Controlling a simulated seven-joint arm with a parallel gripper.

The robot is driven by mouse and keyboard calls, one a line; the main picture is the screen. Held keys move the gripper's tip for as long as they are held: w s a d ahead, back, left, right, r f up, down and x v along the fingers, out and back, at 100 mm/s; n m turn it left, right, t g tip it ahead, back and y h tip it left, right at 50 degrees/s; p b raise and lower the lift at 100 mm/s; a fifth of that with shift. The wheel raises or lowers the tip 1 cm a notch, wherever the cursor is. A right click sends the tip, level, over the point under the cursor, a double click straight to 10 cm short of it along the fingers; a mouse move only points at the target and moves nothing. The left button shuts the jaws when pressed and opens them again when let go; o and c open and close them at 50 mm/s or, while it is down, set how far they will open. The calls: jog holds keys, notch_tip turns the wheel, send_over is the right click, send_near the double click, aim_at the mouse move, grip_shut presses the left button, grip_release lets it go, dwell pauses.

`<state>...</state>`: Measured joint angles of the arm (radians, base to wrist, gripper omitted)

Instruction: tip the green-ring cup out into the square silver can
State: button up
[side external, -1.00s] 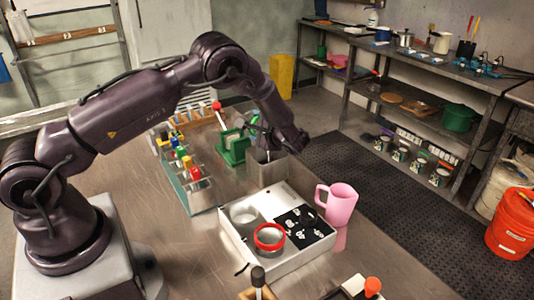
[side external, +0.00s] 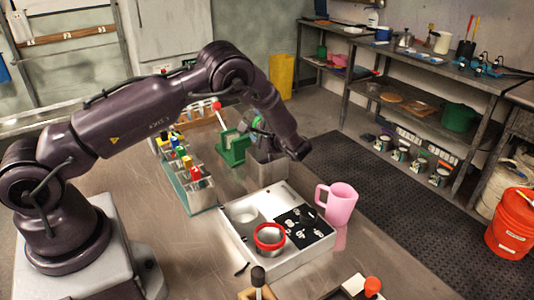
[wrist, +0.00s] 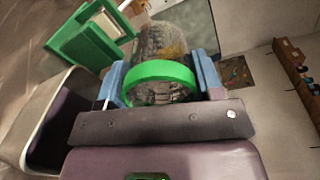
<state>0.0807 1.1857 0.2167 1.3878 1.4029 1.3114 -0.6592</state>
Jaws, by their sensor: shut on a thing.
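The green-ring cup (wrist: 160,72) is clear, with a bright green band, and sits between the blue fingers of my gripper (wrist: 160,82) in the wrist view. The gripper is shut on it. Something brownish shows through its far part. In the side view the green ring (side external: 257,122) shows beside my wrist, above the square silver can (side external: 268,170). The can stands on the table, its upper right partly hidden by my arm. I cannot tell exactly how far the cup is tilted. A grey surface behind the cup in the wrist view may be the can.
A green block-like fixture (side external: 232,148) with a red-knobbed lever stands just left of the can. A rack of coloured pieces (side external: 187,177) is farther left. A white tray (side external: 232,236) with a red-ringed cup (side external: 269,236) and a pink mug (side external: 341,204) are in front.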

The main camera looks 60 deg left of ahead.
jog(key=shift+d+r+y, duration=0.1)
jog(key=shift+d+y, duration=0.05)
jog(key=shift+y, duration=0.35)
jog(key=shift+r, duration=0.25)
dwell(0.4)
